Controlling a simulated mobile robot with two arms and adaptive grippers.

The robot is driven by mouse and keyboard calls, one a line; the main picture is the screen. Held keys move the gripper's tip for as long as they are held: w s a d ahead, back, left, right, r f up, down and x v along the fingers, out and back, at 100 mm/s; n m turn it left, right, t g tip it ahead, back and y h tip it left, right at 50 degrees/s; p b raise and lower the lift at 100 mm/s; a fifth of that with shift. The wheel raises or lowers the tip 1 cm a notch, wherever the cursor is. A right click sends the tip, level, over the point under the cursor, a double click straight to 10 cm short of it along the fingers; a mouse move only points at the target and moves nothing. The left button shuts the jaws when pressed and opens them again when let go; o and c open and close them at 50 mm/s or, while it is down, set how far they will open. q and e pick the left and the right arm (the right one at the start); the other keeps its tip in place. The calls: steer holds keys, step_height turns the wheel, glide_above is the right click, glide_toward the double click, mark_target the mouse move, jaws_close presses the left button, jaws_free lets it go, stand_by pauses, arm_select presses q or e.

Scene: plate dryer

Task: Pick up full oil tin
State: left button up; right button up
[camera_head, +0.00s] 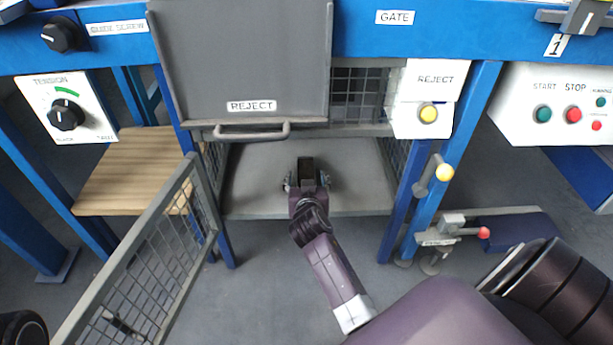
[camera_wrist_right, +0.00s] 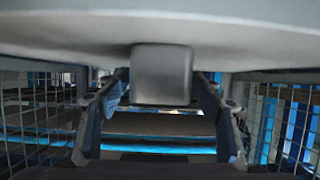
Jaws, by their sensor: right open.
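A small dark grey, box-shaped tin (camera_head: 306,166) stands on the grey floor of the reject bay (camera_head: 255,178), below the REJECT flap. In the right wrist view the tin (camera_wrist_right: 162,76) meets a pale surface at the top of the picture. My right gripper (camera_head: 307,182) reaches into the bay from the front. Its fingers are open, one on each side of the tin; in the wrist view narrow gaps show beside it. No marking on the tin shows how full it is. My left gripper is not in view.
The REJECT flap (camera_head: 240,65) with its handle (camera_head: 252,133) hangs above the bay. A mesh gate (camera_head: 150,265) stands swung out at the left. Mesh sides and blue posts bound the bay. A clamp with a red knob (camera_head: 484,233) is at the right. The front floor is mostly free.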

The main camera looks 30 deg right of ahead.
steer(key=shift+c, duration=0.6)
steer(key=c, duration=1.3)
steer(key=shift+c, duration=0.8)
steer(key=shift+r, duration=0.1)
